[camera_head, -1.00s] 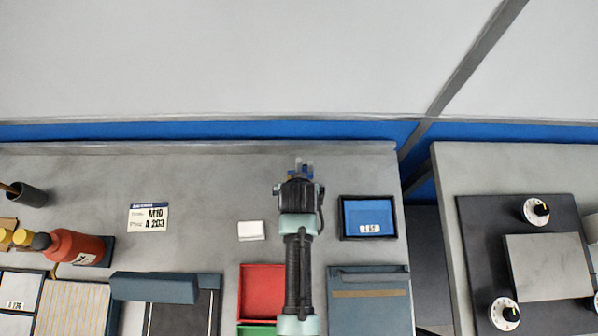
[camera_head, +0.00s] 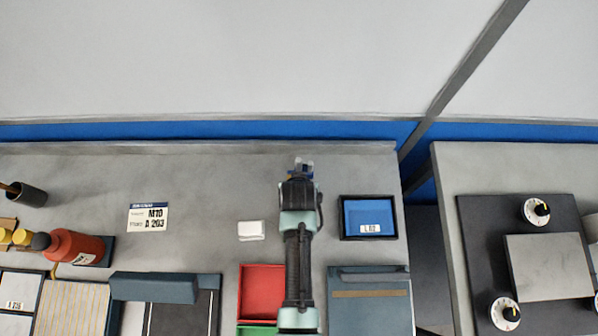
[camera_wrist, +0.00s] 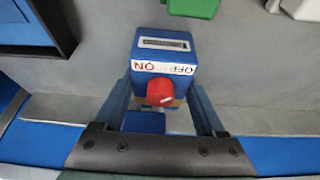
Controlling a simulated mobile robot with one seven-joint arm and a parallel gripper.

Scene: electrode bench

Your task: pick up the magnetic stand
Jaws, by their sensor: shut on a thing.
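The magnetic stand (camera_wrist: 160,45) is a blue block with a red knob and an OFF/ON label, in the middle of the wrist view. My gripper (camera_wrist: 161,84) has one finger on each side of it and is shut on it. In the head view my gripper (camera_head: 302,167) is near the back of the bench, and my wrist covers most of the stand. Only a small blue part shows beside the fingertips there. I cannot tell whether the stand touches the bench.
A framed blue tray (camera_head: 344,220) lies to the right of my arm and a small white block (camera_head: 250,231) to the left. A red bin (camera_head: 262,290) is beside my forearm. The bench's back edge and blue strip (camera_head: 230,129) are just behind. The bench's back left is mostly clear.

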